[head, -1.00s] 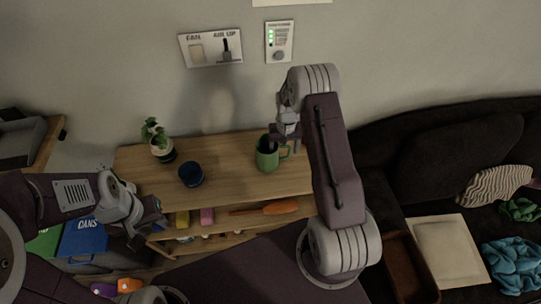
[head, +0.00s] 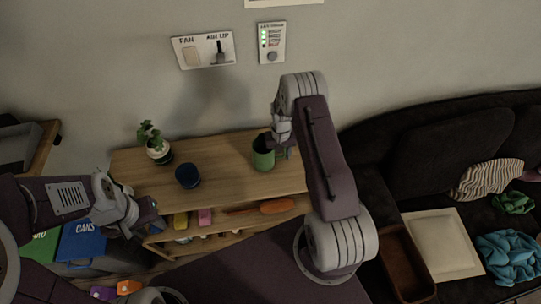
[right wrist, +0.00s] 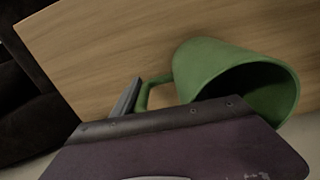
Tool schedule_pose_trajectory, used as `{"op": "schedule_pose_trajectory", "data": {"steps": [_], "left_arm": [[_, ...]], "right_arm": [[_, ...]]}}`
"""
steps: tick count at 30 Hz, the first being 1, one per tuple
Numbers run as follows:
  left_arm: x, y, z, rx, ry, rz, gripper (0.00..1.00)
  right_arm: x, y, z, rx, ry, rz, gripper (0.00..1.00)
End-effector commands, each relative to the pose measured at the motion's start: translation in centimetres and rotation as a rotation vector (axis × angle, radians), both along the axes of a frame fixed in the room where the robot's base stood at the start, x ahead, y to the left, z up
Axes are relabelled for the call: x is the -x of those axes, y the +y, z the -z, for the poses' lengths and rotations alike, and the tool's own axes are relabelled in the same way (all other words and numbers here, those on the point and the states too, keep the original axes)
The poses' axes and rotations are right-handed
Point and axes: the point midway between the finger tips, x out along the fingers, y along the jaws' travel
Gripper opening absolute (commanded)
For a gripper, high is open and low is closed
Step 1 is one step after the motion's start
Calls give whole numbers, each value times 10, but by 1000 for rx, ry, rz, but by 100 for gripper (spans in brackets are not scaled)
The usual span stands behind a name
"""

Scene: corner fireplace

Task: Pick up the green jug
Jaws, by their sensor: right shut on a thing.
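The green jug (head: 263,157) stands at the right part of the wooden shelf's top, its mouth up. My right gripper (head: 278,150) reaches down at its right side and is shut on it, at the handle side. In the right wrist view the jug (right wrist: 215,78) shows its open mouth to the right, with its handle beside a grey finger; the contact itself is partly hidden. I cannot tell whether the jug is clear of the wood. My left gripper (head: 146,216) hangs low by the shelf's left front corner, away from the jug; its jaws are unclear.
On the wooden shelf (head: 225,170) stand a dark blue cup (head: 188,176) and a potted plant (head: 157,146), left of the jug. A lower shelf holds an orange item (head: 277,206) and other small things. A dark sofa (head: 440,150) is at right, the wall behind.

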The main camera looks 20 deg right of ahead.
Motion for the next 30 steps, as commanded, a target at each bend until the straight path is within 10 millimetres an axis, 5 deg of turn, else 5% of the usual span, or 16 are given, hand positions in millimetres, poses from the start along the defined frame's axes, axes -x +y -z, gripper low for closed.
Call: {"op": "schedule_pose_trajectory", "data": {"steps": [8, 17, 30], "left_arm": [[0, 0, 3, 0, 0, 0, 36], [0, 0, 10, 0, 0, 0, 36], [0, 0, 19, 0, 0, 0, 36]], "right_arm": [[0, 0, -8, 0, -1, 0, 0], [-1, 0, -38, 1, -3, 0, 0], [55, 7, -73, 1, -2, 1, 0]]}}
